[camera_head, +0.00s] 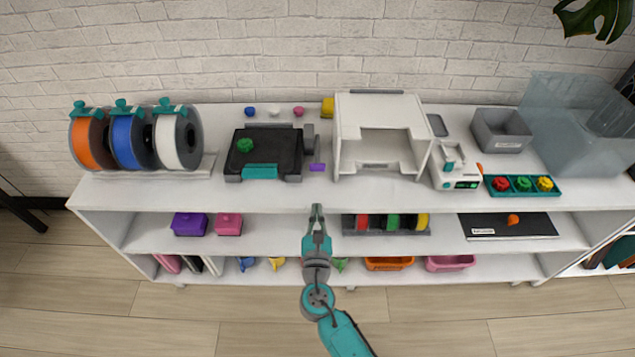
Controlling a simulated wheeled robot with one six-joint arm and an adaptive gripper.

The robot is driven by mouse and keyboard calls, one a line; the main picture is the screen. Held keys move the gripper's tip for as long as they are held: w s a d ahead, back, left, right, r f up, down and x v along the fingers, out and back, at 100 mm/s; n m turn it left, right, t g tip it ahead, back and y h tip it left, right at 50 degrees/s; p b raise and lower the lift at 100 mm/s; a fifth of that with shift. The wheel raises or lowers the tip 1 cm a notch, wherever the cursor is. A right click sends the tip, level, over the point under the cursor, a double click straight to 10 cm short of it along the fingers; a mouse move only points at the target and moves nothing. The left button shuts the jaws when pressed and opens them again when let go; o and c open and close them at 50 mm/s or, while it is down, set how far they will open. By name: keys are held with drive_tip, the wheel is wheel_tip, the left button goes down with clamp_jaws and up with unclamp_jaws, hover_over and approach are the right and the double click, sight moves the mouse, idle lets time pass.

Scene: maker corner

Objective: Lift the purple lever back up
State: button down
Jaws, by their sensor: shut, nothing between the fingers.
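The purple lever (317,167) is a small purple piece low on the top shelf, just right of the black machine (292,150). It lies at the foot of a dark grey upright part (309,140); how it is joined there is too small to tell. My gripper (316,210) is shut and empty. In the picture it is below the lever, in front of the shelf's front edge, with a gap between its fingertips and the lever. A green knobbed piece (244,145) and a teal strip (260,172) are on the black machine.
A white open-fronted box (350,115) stands close right of the lever. Small coloured pieces and a yellow block (328,107) stand behind. Filament spools (130,140) are at the left. The top shelf's front strip below the lever is clear.

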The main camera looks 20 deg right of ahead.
sight(317, 191)
drive_tip(key=shift+w, duration=0.15)
drive_tip(key=x, duration=0.9)
drive_tip(key=shift+w+d, duration=0.15)
drive_tip(key=shift+w, duration=0.2)
drive_tip(key=shift+r, duration=0.1)
